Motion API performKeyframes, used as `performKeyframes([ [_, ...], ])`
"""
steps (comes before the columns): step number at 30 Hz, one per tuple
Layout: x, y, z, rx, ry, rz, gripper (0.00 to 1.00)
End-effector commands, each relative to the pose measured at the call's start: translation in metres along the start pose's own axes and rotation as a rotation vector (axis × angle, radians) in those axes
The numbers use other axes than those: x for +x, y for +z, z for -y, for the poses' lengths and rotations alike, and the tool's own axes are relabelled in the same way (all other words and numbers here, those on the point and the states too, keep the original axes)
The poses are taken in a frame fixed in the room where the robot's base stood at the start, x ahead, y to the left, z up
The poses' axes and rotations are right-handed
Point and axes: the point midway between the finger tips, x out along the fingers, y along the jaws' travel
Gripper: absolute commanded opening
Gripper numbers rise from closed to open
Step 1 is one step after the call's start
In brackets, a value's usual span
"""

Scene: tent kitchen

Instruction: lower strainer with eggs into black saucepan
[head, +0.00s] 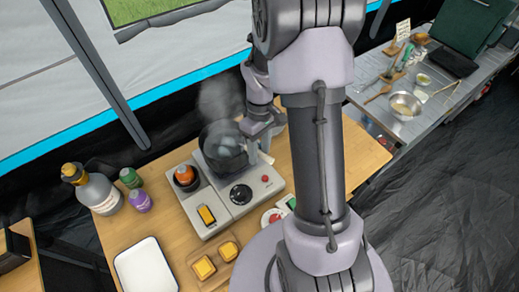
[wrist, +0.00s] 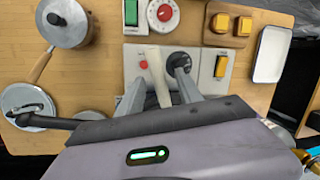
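The black saucepan (head: 222,160) stands on the grey cooker at the back, with steam rising above it. My gripper (head: 262,138) is low at its right side and partly covers it. In the wrist view my gripper (wrist: 159,82) has its two fingers apart. A pale handle (wrist: 158,72) lies between them, with gaps showing on both sides. That handle also shows below my gripper in the head view (head: 266,157). The strainer's basket and the eggs cannot be made out. In the wrist view the saucepan is hidden behind my gripper's body.
The cooker (head: 238,212) has a black knob, a red button and a yellow switch. A round orange-brown thing (head: 184,174) sits in a dark cup beside the saucepan. Bottles (head: 100,193), a white tray (head: 146,268) and a wooden-handled pot (wrist: 68,24) stand around it.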

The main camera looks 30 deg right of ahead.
Motion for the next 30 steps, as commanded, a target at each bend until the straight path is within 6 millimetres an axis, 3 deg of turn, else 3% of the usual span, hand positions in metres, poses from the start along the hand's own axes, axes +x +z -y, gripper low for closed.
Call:
performKeyframes([
  [7,-0.001,0.000,0.000,0.000,0.000,0.000,0.42],
  [11,-0.018,0.000,0.000,-0.001,0.002,-0.002,0.42],
  [22,-0.135,0.000,0.000,0.001,0.003,-0.004,0.42],
  [27,-0.166,0.000,0.000,-0.001,0.002,-0.001,0.42],
  [30,-0.174,0.000,0.000,0.000,0.001,-0.001,0.42],
])
